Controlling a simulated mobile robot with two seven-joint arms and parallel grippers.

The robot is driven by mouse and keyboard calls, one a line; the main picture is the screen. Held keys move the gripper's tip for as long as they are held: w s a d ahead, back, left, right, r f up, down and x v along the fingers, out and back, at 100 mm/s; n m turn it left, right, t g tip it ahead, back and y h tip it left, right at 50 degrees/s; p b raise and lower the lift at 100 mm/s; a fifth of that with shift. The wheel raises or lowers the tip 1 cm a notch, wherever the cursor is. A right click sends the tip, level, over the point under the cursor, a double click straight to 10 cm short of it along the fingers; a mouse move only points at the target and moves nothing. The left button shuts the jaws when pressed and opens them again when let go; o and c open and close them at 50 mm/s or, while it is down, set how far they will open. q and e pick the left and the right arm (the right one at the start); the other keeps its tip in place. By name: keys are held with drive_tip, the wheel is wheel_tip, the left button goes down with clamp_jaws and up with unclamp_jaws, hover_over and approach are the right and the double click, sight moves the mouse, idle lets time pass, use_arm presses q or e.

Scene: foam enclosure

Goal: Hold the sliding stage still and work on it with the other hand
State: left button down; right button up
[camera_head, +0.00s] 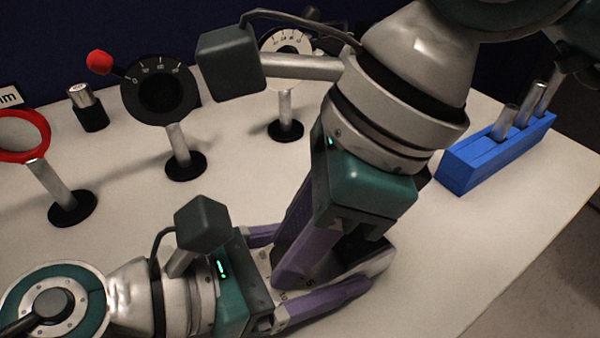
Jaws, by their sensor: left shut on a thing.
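The sliding stage (378,264) is a pale, low block on the table, mostly hidden by my two grippers. My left gripper (318,262) comes in low from the left. Its two purple fingers lie on either side of the stage, shut on it. My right gripper (283,280) comes down from the upper right. Its purple fingers point down onto the top of the stage, between the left gripper's fingers. Whether its fingertips touch or grip a part there is hidden.
A blue block (497,155) with several metal pegs stands at the right. Behind stand a black dial with a red knob (160,92), a white-faced dial (287,45), a red ring on a post (45,135) and a small metal cylinder (83,98). The front right table is clear.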

clamp_jaws()
drive_tip(key=shift+n, duration=0.3)
drive_tip(key=n+g, duration=0.1)
drive_tip(key=n, duration=0.2)
drive_tip(key=n+g+h, duration=0.1)
drive_tip(key=n, duration=0.2)
drive_tip(key=shift+w+r, duration=0.1)
drive_tip(key=shift+w, duration=0.1)
drive_tip(key=n, duration=0.2)
drive_tip(key=n+g+h, duration=0.1)
drive_tip(key=n, duration=0.1)
drive_tip(key=shift+a+n+h, duration=0.2)
drive_tip(key=shift+n+h, duration=0.1)
drive_tip(key=shift+n, duration=0.1)
drive_tip(key=shift+n+g+h, duration=0.5)
drive_tip(key=shift+n+h, duration=0.2)
drive_tip(key=shift+n, duration=1.4)
drive_tip(key=o, duration=0.5)
unclamp_jaws()
